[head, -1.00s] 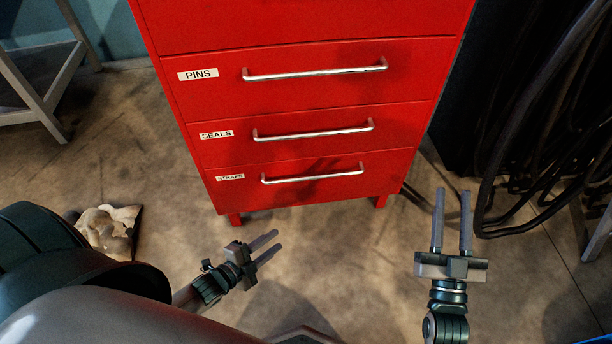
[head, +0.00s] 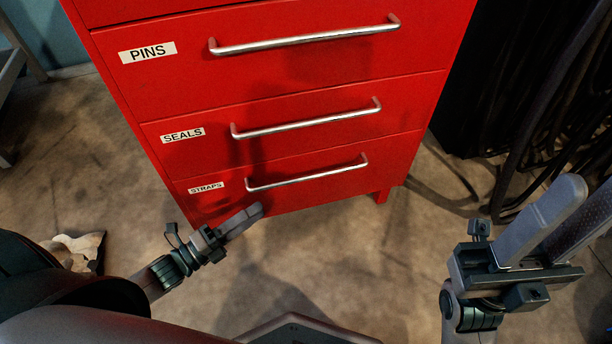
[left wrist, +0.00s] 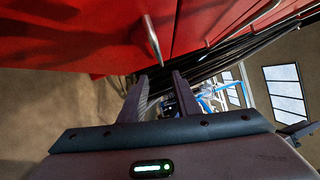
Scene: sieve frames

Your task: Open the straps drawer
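The red straps drawer (head: 392,158) is the lowest of the three labelled drawers in the head view, flush with the cabinet front. Its "STRAPS" label (head: 206,188) is at the left, and its silver bar handle (head: 307,174) runs across the front. My left gripper (head: 254,211) is just below the handle's left end, apart from it as far as I can tell. In the left wrist view its fingers (left wrist: 160,92) are apart with nothing between them, and a silver handle (left wrist: 152,40) shows ahead. My right gripper (head: 578,212) is open and empty at the right.
The red cabinet also has a "SEALS" drawer (head: 290,128) and a "PINS" drawer (head: 300,68), both shut. Dark hanging cables (head: 540,100) are to the right. A pale lumpy object (head: 80,250) lies on the floor at left. The floor before the cabinet looks clear.

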